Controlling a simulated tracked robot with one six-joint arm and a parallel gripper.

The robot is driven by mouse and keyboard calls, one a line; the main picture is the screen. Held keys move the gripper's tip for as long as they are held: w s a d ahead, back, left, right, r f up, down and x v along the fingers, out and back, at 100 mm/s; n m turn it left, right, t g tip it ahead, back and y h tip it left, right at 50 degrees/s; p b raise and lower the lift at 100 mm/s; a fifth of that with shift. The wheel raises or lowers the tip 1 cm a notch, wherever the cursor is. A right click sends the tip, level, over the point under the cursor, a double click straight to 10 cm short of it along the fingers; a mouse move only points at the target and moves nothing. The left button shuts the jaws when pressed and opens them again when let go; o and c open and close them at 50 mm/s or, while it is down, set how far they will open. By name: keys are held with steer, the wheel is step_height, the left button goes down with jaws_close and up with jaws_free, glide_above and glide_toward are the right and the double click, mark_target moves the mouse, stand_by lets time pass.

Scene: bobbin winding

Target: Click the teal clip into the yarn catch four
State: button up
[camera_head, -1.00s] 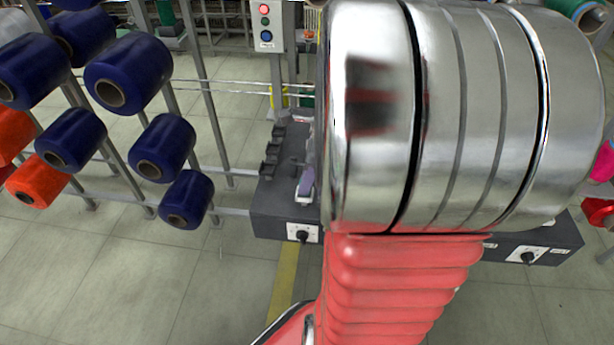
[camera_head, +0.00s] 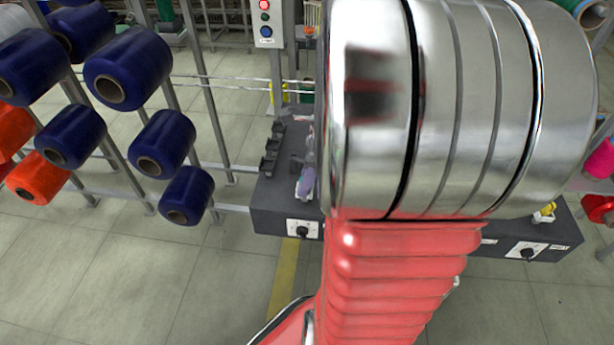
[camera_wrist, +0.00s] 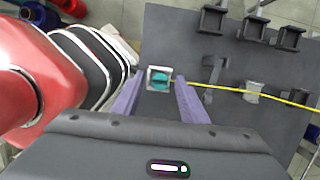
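The teal clip (camera_wrist: 160,85) shows in the wrist view as a small teal piece inside a pale square frame (camera_wrist: 151,72). Yellow yarn (camera_wrist: 230,90) runs from beside it to the right. My gripper (camera_wrist: 159,77) has two purple fingers, one on each side of the square, apart, with narrow gaps to it. Whether the square is a catch or part of the clip I cannot tell. In the head view a purple finger (camera_head: 305,184) shows over the dark machine top; my arm hides the rest.
Several black brackets (camera_wrist: 253,28) stand on the dark deck (camera_wrist: 165,30), with a grey post (camera_wrist: 214,76) and a pale block (camera_wrist: 252,92) right of my gripper. In the head view, navy bobbins (camera_head: 128,70) hang on a rack at left, and a button box (camera_head: 264,20) stands behind.

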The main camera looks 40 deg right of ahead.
steer(key=v, duration=1.3)
steer(key=shift+r, duration=0.35)
steer(key=s+a+f+n+t+h, duration=0.1)
steer(key=a+n+t, duration=0.2)
steer(key=a+n, duration=2.2)
steer(key=n, duration=0.3)
steer(key=shift+a+f+h, duration=0.15)
steer(key=shift+f+h, duration=0.15)
steer(key=shift+h, duration=0.1)
steer(key=shift+c, duration=0.4)
